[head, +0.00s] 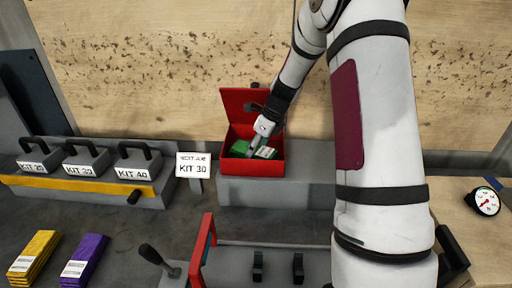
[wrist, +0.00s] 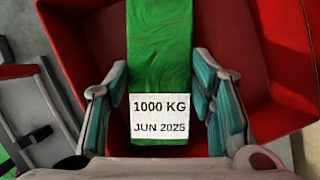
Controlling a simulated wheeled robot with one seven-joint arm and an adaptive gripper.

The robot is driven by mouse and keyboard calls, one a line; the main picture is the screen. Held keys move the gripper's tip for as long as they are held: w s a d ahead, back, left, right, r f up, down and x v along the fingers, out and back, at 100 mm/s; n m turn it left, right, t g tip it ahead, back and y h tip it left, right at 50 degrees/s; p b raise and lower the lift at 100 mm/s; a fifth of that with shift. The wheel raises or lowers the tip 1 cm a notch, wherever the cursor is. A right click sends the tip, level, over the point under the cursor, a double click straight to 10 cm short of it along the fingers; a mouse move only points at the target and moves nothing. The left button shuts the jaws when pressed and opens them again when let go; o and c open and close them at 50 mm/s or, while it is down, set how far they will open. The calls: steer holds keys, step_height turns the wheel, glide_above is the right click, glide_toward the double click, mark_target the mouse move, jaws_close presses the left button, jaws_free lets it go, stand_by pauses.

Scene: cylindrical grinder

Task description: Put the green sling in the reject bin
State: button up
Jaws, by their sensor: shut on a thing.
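The green sling (wrist: 162,45) is a folded green strip with a white label reading "1000 KG JUN 2025" in the wrist view. My gripper (wrist: 160,75) has one finger on each side of it and is shut on it. Around it are the red walls of the open reject bin (wrist: 270,60). In the head view the red bin (head: 234,105) has its lid raised, and my gripper (head: 259,140) reaches down into it. Green material (head: 241,147) and a white label show inside; my gripper partly hides them. I cannot tell whether the sling touches the bin floor.
The bin stands on a grey ledge (head: 300,191) beside a "KIT 30" sign (head: 193,165). Several grey kit blocks (head: 85,165) stand at left. Yellow slings (head: 35,255) and purple slings (head: 85,258) lie at front left. A red-ended frame (head: 203,245) stands in front. A gauge (head: 485,201) is at right.

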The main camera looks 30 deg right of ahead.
steer(key=shift+f, duration=0.3)
steer(key=shift+f, duration=0.15)
steer(key=o, duration=1.4)
